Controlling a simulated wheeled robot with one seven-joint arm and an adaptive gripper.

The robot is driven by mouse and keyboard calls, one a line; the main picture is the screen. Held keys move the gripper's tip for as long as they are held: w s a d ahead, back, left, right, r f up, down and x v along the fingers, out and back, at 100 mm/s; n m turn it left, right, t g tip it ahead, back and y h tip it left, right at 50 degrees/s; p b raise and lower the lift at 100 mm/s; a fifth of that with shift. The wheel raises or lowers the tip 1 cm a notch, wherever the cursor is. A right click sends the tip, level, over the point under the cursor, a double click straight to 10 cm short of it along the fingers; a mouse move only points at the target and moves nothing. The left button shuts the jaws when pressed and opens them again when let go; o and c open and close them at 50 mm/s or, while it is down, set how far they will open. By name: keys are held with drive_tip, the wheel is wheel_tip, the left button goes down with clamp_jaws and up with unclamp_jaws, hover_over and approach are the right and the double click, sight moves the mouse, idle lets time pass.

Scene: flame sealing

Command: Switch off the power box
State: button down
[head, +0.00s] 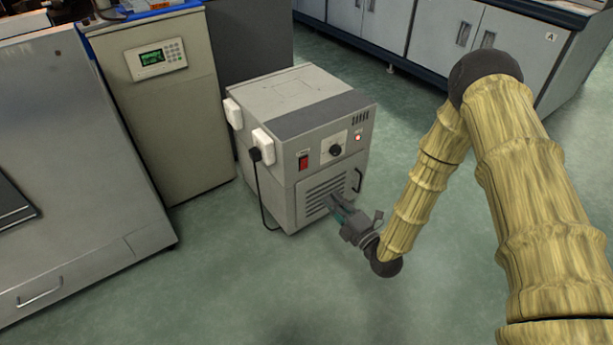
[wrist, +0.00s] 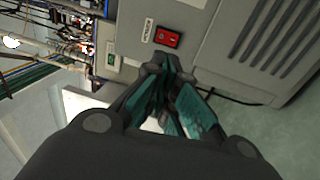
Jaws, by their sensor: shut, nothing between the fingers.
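The power box (head: 318,128) is a grey cabinet on the floor, with a dark strip along its top front edge. Its front has a red rocker switch (head: 304,161), a black knob (head: 336,151) and a small lit indicator (head: 358,137). My gripper (head: 333,200) is in front of the lower vent grille, below the switch. In the wrist view the fingertips (wrist: 166,66) are together and empty, close to the red switch (wrist: 167,38) in the picture. Whether the fingers touch the box cannot be told.
White plugs (head: 263,146) are on the box's left side, and a black cable (head: 260,190) hangs from one to the floor. A beige cabinet (head: 165,110) with a keypad stands to the left. Lab benches (head: 440,40) stand behind. The green floor in front is clear.

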idle(0.3)
drive_tip(key=b, duration=0.5)
approach(300, 162)
drive_tip(key=x, duration=0.4)
drive_tip(key=shift+w+a, duration=0.2)
drive_tip(key=shift+b+x, duration=0.4)
drive_tip(key=shift+x, duration=0.45)
drive_tip(key=shift+r, duration=0.15)
drive_tip(key=shift+s, duration=0.1)
drive_tip(key=shift+w+a+r+g+p, duration=0.2)
drive_tip(key=shift+a+r+g+p, duration=0.15)
drive_tip(key=shift+p, duration=0.85)
drive_tip(key=shift+d+f+b, duration=0.2)
drive_tip(key=shift+f+b, duration=0.1)
drive_tip(key=shift+b, duration=0.05)
drive_tip(key=r+p+v, duration=0.2)
drive_tip(key=p+v, duration=0.3)
drive_tip(key=v, duration=0.8)
drive_tip(key=shift+s+r, duration=0.35)
drive_tip(key=shift+s, duration=0.1)
